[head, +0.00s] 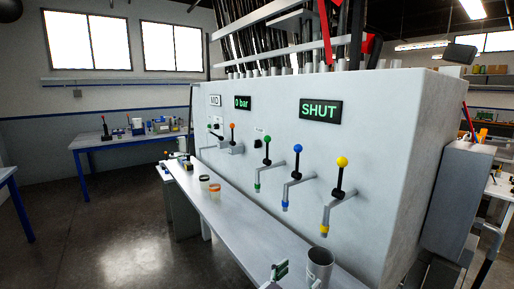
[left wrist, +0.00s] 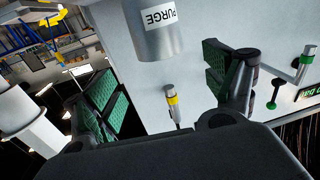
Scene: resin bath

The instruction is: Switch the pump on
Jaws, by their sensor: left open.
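The pale machine housing (head: 400,130) carries a dark display reading "0 bar" (head: 242,103) and another reading "SHUT" (head: 321,110). Small black controls (head: 257,143) sit on its front face; I cannot tell which one is the pump switch. Levers with green (head: 267,139), blue (head: 297,149) and yellow (head: 342,162) balls stand above angled taps. My left gripper (head: 280,271) is at the bottom of the head view, beside a grey metal cup (head: 319,268). In the left wrist view it is open (left wrist: 168,90) and empty, with green pads. My right gripper is not in view.
The cup shows a "PURGE" label (left wrist: 160,17) in the left wrist view, close to the fingers. More levers (head: 232,127) are farther left. Floor on the left is clear.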

